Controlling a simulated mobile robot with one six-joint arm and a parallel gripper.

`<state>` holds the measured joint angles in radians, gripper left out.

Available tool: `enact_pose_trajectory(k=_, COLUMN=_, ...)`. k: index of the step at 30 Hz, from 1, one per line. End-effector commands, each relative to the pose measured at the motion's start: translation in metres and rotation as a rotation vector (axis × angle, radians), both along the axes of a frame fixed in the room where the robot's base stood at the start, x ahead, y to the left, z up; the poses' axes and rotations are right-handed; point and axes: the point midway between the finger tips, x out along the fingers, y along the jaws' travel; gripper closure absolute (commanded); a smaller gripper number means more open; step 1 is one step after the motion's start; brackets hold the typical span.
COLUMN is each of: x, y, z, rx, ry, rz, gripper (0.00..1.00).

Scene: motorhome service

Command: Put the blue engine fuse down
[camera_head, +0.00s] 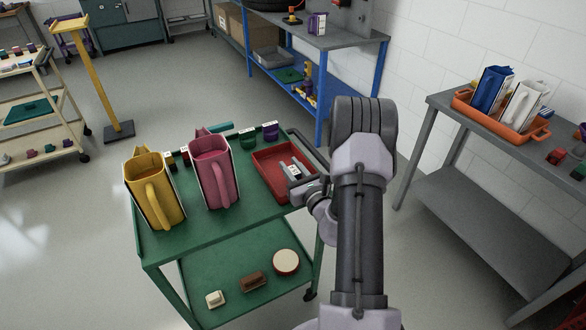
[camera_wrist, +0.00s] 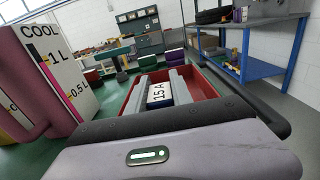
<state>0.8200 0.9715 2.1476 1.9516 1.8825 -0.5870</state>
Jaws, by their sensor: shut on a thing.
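My gripper (camera_head: 291,168) is over the red tray (camera_head: 268,183) at the right end of the green cart's top. In the wrist view, my gripper (camera_wrist: 160,88) is shut on the blue engine fuse (camera_wrist: 158,93). The fuse shows a white label reading 15 A and a little blue between the grey fingers. The red tray (camera_wrist: 205,80) lies around and beyond the fingers in that view. I cannot tell whether the fuse touches the tray floor.
On the green cart (camera_head: 220,224) stand a yellow jug (camera_head: 146,184) and a pink jug (camera_head: 211,172), left of the tray. Small dark green (camera_head: 248,137) and purple (camera_head: 270,131) items sit behind it. A grey table (camera_head: 436,110) with an orange tray (camera_head: 482,118) stands right.

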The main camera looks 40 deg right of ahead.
Motion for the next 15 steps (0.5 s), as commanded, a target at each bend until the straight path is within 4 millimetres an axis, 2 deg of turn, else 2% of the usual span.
enact_pose_trajectory(k=1, x=0.0003, y=0.0015, z=-0.0111, rx=0.001, ry=0.0, rz=-0.003, gripper=1.0)
enact_pose_trajectory(k=6, x=0.0002, y=0.0011, z=-0.0055, rx=0.0, ry=-0.001, rz=-0.005, gripper=1.0)
enact_pose_trajectory(k=11, x=0.0003, y=0.0011, z=-0.0105, rx=0.0, ry=-0.001, rz=-0.004, gripper=1.0)
enact_pose_trajectory(k=12, x=0.0002, y=0.001, z=-0.0091, rx=0.0, ry=-0.001, rz=-0.004, gripper=0.66)
enact_pose_trajectory(k=14, x=0.0003, y=0.001, z=-0.0088, rx=0.0, ry=-0.001, rz=-0.004, gripper=0.54)
enact_pose_trajectory(k=15, x=0.0003, y=0.001, z=-0.0087, rx=0.0, ry=-0.001, rz=-0.004, gripper=0.52)
